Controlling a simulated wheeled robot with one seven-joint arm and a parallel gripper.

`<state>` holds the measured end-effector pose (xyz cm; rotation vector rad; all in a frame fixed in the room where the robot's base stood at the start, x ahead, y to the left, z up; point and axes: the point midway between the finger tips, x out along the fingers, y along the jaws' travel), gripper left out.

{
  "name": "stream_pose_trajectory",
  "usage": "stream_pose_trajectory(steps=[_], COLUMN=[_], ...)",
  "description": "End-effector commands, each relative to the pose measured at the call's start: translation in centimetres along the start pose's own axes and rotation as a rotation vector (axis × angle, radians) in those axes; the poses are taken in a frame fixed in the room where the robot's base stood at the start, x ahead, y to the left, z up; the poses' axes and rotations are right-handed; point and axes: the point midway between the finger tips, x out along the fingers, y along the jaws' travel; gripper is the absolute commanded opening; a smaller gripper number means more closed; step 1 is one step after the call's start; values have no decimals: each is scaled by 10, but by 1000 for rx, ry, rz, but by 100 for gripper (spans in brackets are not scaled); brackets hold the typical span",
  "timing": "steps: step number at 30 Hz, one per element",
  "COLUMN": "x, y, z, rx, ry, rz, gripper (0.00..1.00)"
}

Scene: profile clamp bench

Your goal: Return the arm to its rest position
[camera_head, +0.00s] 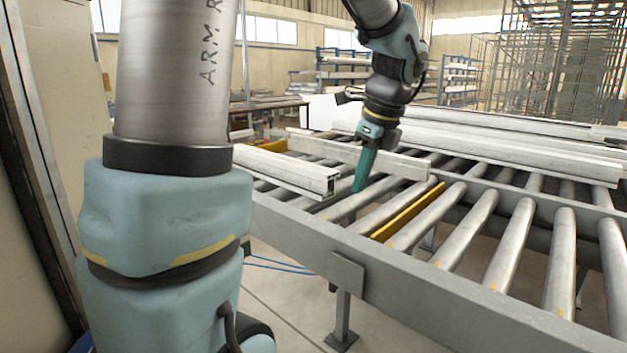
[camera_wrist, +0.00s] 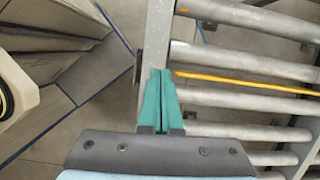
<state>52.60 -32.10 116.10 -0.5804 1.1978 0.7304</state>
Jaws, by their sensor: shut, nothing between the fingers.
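My gripper (camera_head: 361,184) has slim green fingers that point down above the roller conveyor, close to a white profile's end. The fingers are together with nothing between them. In the wrist view my gripper (camera_wrist: 161,72) shows its two green fingers side by side over the conveyor's grey side rail (camera_wrist: 158,40). My arm reaches out over the conveyor and bends down in the head view.
The conveyor's side rail (camera_head: 400,283) runs along the near side. A white profile (camera_head: 285,170) lies across rollers left of my gripper, and another (camera_head: 405,166) lies behind it. A yellow strip (camera_head: 408,212) lies between rollers, also in the wrist view (camera_wrist: 245,81). Right-hand rollers are bare.

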Motion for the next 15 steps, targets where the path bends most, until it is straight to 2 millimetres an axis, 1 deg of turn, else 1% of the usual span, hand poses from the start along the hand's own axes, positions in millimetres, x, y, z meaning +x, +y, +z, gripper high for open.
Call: stream_pose_trajectory(steps=[8, 11, 15], x=[23, 34, 53], y=[16, 25, 41], z=[9, 12, 19], rx=[-236, -361, -589], ry=[39, 58, 90], rz=[10, 15, 28], gripper=[0, 0, 0])
